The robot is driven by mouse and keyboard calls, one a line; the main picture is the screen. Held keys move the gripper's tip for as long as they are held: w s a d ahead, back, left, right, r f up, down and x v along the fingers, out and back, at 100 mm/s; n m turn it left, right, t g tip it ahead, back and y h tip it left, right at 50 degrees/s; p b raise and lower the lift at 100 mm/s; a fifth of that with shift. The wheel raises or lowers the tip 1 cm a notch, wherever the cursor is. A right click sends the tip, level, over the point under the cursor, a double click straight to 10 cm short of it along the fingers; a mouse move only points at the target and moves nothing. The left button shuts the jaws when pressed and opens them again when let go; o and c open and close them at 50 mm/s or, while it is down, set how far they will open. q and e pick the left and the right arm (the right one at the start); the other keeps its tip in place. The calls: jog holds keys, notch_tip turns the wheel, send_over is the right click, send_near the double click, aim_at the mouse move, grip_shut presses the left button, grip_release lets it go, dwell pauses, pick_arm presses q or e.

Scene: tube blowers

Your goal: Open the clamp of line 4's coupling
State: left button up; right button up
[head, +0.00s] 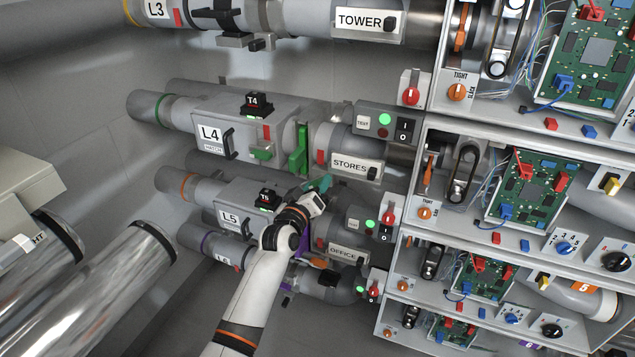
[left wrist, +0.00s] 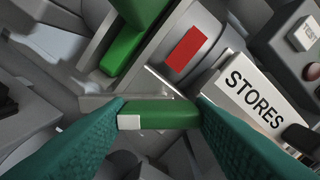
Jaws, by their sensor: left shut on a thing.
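Line 4's housing, labelled L4 (head: 210,134), lies in the middle left of the head view, with a green upright clamp part (head: 299,148) at its right end. The STORES pipe label (head: 355,167) is just right of it. My left gripper (head: 321,184) is below and right of the clamp. In the left wrist view, its teal fingers are shut on a green lever (left wrist: 158,116) with a white patch at its end. Another green clamp part (left wrist: 124,48) and a red mark (left wrist: 185,48) show above the lever. My right gripper is not in view.
Line 5's housing (head: 230,217) lies just below, close to my left forearm. A switch box with a green lamp (head: 385,119) is right of the clamp. Shelves with circuit boards (head: 525,185) fill the right side. Line 3's pipe (head: 158,10) runs above.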

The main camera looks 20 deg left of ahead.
pick_arm(q)
jog(key=shift+n+p, duration=1.1)
jog(key=shift+n, duration=3.9)
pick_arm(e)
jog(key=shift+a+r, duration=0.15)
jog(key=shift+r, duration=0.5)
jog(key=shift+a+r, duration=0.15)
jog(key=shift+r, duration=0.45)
pick_arm(q)
jog(key=o, duration=1.4)
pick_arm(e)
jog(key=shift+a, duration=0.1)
